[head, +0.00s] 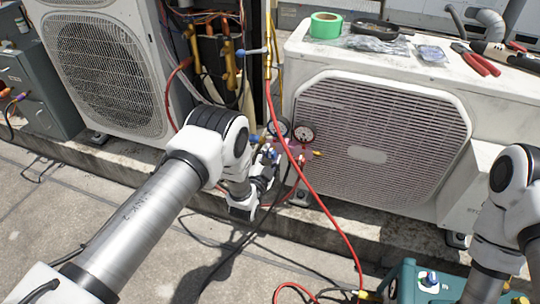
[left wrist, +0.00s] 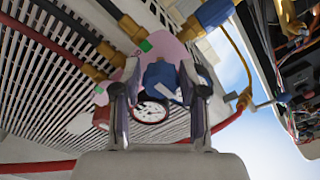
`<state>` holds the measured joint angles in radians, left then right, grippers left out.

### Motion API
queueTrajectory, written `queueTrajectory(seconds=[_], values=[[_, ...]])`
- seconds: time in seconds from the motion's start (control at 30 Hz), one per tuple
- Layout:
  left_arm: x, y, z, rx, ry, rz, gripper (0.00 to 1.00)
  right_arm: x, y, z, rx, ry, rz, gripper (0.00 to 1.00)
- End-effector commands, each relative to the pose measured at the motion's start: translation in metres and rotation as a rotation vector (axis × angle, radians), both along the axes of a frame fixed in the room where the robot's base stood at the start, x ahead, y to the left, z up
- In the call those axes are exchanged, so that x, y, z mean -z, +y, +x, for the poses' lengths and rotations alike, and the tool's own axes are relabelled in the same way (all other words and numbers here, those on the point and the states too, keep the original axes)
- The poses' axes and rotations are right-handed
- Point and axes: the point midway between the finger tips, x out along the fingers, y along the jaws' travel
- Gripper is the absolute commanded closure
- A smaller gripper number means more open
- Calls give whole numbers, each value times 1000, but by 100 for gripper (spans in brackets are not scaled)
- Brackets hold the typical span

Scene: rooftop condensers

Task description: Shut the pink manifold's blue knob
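The pink manifold (head: 294,148) hangs in front of the right condenser, with two round gauges on top; it also shows in the left wrist view (left wrist: 168,46). Its blue knob (left wrist: 162,78) is between the two fingers of my left gripper (left wrist: 161,84). The fingers stand either side of the knob, with narrow gaps seeming to show, so the gripper looks open around it. In the head view my left gripper (head: 267,166) is at the manifold's left side, and it partly hides the knob. My right arm is at the right edge; its gripper is out of view.
Red hose (head: 322,205) and dark cables run near the manifold down to the ground. Green tape (head: 326,25), pliers (head: 474,60) and bags lie on the right condenser (head: 297,58). A teal unit (head: 408,284) stands at the bottom right. Open wiring is behind the left arm.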

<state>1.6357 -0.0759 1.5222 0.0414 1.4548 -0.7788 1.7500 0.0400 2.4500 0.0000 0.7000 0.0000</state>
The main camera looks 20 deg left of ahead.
Motion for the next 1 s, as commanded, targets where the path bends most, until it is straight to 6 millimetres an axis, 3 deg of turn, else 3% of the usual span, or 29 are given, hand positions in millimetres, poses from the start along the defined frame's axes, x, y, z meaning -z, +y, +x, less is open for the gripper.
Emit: queueTrajectory(seconds=[0.3, 0.43, 0.8, 1.0], values=[[-1, 0, 0, 0, -1, -1, 41, 0, 0, 0, 0, 0, 0, 100], [0, 0, -10, -1, 1, -1, 41, 0, 0, 0, 0, 0, 0, 100], [0, 3, -97, -1, 4, 0, 41, 0, 0, 0, 0, 0, 0, 100], [0, 4, -119, 1, -1, 0, 41, 0, 0, 0, 0, 0, 0, 100]])
